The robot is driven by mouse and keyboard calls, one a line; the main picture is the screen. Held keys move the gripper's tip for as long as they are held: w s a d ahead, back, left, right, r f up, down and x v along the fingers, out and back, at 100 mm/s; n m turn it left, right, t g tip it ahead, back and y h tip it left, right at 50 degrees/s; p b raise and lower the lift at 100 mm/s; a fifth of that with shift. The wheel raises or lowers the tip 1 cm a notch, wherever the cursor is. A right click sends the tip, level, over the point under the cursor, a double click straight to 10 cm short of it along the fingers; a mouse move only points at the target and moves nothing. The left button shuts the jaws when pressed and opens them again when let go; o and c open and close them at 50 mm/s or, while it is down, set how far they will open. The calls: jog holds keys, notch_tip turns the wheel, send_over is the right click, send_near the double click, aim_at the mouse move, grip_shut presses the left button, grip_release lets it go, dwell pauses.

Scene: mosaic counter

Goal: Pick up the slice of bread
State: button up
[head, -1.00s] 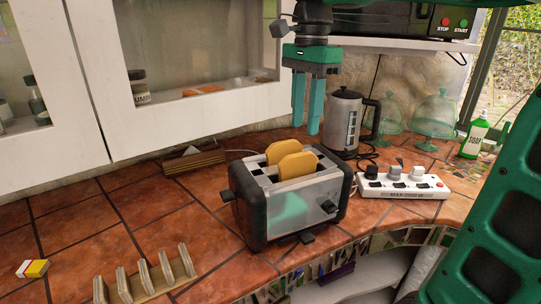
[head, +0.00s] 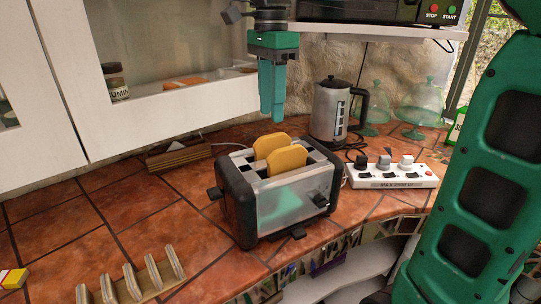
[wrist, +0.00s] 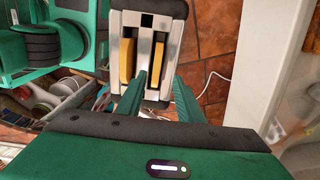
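Two golden slices of bread stand upright in the slots of a black and silver toaster (head: 255,207), their tops showing above it. In the head view the nearer slice (head: 287,160) overlaps the farther slice (head: 267,146). The wrist view shows the toaster (wrist: 147,20) from above, with one slice (wrist: 127,60) in the left slot and another (wrist: 156,60) in the right slot. My gripper (head: 271,118) points down above the toaster, clear of the bread. In the wrist view my gripper (wrist: 158,88) has its teal fingers apart with nothing between them.
A kettle (head: 328,112) and a white power strip (head: 392,174) stand right of the toaster. A slotted rack (head: 135,285) is at the front left. A brown wooden holder (head: 180,158) lies behind. Open tiles lie to the left.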

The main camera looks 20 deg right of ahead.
aim_at(272, 135)
jog(key=shift+s+f, duration=0.2)
jog(key=shift+f, duration=1.85)
jog(key=shift+s+f, duration=0.15)
jog(key=shift+f, duration=1.85)
jog(key=c, duration=0.8)
